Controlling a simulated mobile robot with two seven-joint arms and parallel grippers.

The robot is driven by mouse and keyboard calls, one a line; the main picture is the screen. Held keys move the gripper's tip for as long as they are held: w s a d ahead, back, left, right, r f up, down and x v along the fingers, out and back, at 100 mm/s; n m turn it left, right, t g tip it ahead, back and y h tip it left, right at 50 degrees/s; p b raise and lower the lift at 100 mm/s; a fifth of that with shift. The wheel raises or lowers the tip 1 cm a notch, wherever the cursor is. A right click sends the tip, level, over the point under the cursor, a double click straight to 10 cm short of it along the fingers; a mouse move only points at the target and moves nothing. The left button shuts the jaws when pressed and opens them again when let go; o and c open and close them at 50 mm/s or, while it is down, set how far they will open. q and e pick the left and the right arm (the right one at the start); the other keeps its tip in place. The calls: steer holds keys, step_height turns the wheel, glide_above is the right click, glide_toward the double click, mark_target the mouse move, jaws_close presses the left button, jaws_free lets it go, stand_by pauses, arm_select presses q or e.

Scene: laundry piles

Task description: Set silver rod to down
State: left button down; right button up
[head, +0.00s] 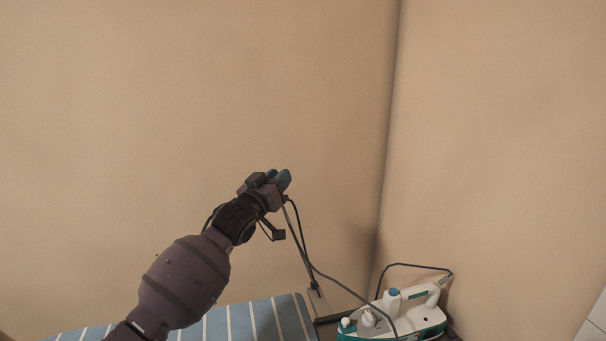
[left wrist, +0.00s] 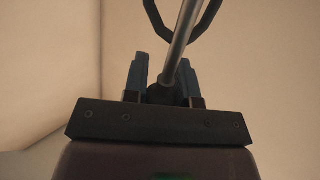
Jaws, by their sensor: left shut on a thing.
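The silver rod (head: 298,244) is a thin rod that rises from the end of the striped ironing board, leaning a little to the left towards my left gripper (head: 279,178). In the left wrist view the rod (left wrist: 181,38) runs between the two blue fingers of the left gripper (left wrist: 162,62), which is shut on it. A dark loop of cord shows behind the rod there. The exact contact is partly hidden by the gripper in the head view. My right gripper is in neither view.
The blue striped ironing board (head: 240,322) lies below my left arm. A white and teal iron (head: 420,318) stands at its right, with a dark cord (head: 345,285) rising towards the rod. Beige walls (head: 200,90) meet in a corner behind.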

arm_select(q)
steer(key=s+a+f+n+t+b, duration=0.2)
steer(key=s+a+f+n, duration=0.1)
steer(key=a, duration=0.6)
steer(key=shift+a+f+n+t+y, duration=0.4)
steer(key=shift+f+n, duration=0.1)
steer(key=shift+f, duration=0.3)
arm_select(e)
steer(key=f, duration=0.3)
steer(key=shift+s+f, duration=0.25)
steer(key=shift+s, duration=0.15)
arm_select(q)
steer(key=shift+s, duration=0.1)
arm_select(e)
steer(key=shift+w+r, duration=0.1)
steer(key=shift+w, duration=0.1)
